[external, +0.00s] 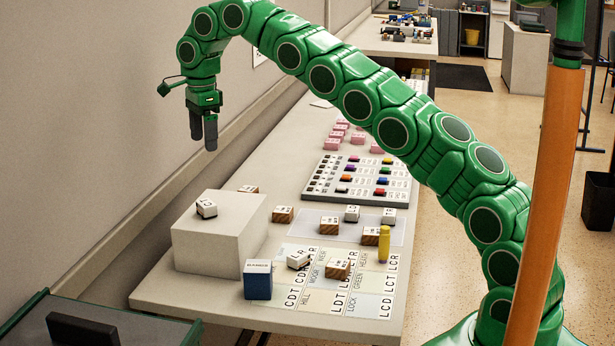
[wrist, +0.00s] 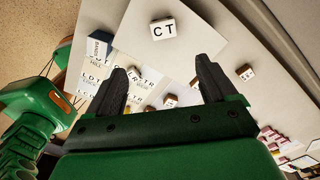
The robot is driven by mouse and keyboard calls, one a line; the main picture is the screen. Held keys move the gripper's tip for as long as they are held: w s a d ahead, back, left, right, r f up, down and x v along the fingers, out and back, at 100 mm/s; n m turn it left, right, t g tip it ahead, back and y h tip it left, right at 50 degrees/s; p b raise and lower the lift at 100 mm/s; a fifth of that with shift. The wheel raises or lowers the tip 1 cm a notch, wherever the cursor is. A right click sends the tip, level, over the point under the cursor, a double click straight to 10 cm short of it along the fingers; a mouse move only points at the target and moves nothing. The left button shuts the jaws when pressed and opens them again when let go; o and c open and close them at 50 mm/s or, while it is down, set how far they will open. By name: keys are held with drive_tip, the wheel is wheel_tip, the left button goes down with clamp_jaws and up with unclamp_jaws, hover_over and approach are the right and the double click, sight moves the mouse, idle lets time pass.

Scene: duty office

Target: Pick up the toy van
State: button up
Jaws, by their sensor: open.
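A small white, boxy piece (external: 206,208), which looks like the toy van, sits on top of a pale block (external: 215,250) at the table's near left. My gripper (external: 203,138) is open and empty, pointing down well above the pale block. In the wrist view its two dark fingers (wrist: 160,78) are spread apart with nothing between them. Similar white pieces (external: 298,260) stand on the table, so I cannot be sure which is the van.
A blue box (external: 257,280) stands in front of the pale block. Wooden blocks (external: 337,269) and a yellow cylinder (external: 384,244) stand on or near the lettered sheets. A tray of coloured pieces (external: 358,180) lies farther back. The wall runs close along the left.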

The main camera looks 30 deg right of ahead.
drive_tip(key=m, duration=1.4)
hover_over(299, 254)
drive_tip(key=f, duration=2.2)
drive_tip(key=shift+s, duration=0.4)
drive_tip(key=shift+w+f, duration=0.25)
drive_tip(key=shift+f, duration=1.7)
drive_tip(key=shift+w+f, duration=0.2)
drive_tip(key=shift+f, duration=1.75)
drive_tip(key=c, duration=1)
